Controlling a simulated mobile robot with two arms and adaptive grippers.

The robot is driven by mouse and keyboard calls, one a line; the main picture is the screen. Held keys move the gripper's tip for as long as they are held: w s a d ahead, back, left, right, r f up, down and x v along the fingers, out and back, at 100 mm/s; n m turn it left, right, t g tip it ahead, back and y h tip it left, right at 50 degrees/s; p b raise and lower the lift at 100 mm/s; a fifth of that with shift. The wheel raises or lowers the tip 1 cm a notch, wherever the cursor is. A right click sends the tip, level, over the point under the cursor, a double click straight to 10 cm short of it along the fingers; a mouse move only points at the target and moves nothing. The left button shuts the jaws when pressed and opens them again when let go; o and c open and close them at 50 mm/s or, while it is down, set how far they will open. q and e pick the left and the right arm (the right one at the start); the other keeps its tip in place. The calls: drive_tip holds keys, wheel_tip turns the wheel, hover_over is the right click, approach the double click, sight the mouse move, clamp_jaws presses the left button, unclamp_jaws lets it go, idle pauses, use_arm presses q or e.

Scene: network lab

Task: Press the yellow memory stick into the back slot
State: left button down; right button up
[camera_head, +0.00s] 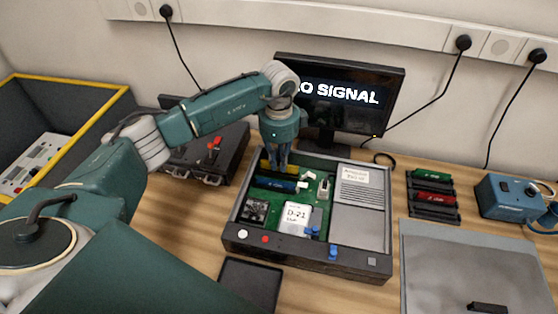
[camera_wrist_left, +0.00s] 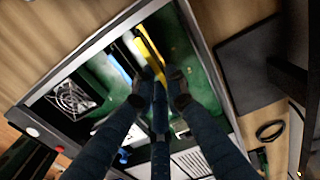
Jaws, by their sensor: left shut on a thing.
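The yellow memory stick (camera_head: 265,164) is upright at the back left of the open case (camera_head: 231,231), by the back slot. In the left wrist view the yellow stick (camera_wrist_left: 150,46) runs up from between my fingertips. My left gripper (camera_head: 278,164) points down over it and is shut on it; it also shows in the left wrist view (camera_wrist_left: 158,86). The fingers hide part of the stick and the slot, so I cannot tell how deep it sits. A blue stick (camera_head: 275,184) lies in front, parallel to it. My right gripper is not in view.
The case also holds a fan (camera_head: 256,209) and a white D-21 block (camera_head: 297,216). A monitor (camera_head: 350,99) stands close behind. A dark toolbox (camera_head: 205,158) is to the left. A rack with green and red sticks (camera_head: 435,200) and a grey mat (camera_head: 450,265) are to the right.

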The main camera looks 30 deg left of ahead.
use_arm(q)
drive_tip(key=shift+f+b, duration=0.3)
drive_tip(key=shift+f, duration=0.35)
idle(0.4)
drive_tip(key=shift+f, duration=0.55)
idle(0.7)
drive_tip(key=c, duration=1.7)
unclamp_jaws()
drive_tip(key=shift+s, duration=0.1)
drive_tip(key=o, duration=0.3)
